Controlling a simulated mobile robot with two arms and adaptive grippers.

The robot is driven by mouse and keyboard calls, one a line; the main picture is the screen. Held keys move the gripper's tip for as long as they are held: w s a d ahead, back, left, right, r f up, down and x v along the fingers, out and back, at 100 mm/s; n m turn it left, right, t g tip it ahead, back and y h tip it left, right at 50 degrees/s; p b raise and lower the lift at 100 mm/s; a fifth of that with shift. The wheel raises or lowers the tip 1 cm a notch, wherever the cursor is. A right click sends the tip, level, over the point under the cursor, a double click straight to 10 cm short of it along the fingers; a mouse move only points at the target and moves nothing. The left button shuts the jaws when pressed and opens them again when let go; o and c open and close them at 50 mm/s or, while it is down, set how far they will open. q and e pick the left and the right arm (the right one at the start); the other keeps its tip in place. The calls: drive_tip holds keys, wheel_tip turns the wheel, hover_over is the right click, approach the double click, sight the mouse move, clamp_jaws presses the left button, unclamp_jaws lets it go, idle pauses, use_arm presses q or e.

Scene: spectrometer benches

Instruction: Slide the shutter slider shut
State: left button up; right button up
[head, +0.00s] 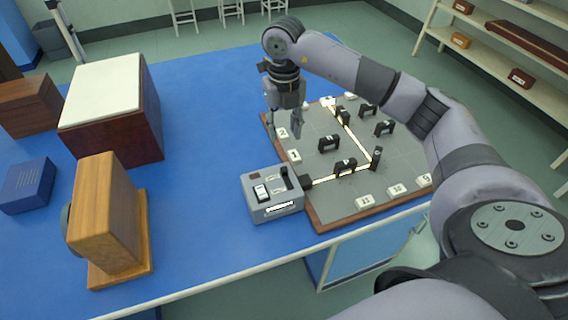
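A grey control box (276,208) sits on the blue bench at the near left corner of the optics board. Its top carries a white rocker switch (261,193) and a black knob in a slot, which looks like the shutter slider (285,174). A bright beam line (325,180) runs from the box across the board, then turns toward the back. My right gripper (285,136) points down above the board's left edge, behind the box and apart from it. Its fingers look spread, with nothing between them. My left gripper is out of view.
The optics board (333,206) holds several black mounts and numbered tiles. A wooden instrument (105,215), a white-topped wooden box (105,85) and a blue box (27,184) stand on the left. The blue bench between them and the control box is clear.

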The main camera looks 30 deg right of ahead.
sight(284, 168)
wheel_tip(284, 168, down, 14)
drive_tip(key=p, duration=0.2)
drive_tip(key=shift+r+p, duration=0.1)
drive_tip(key=shift+p, duration=0.25)
clamp_jaws()
idle(0.6)
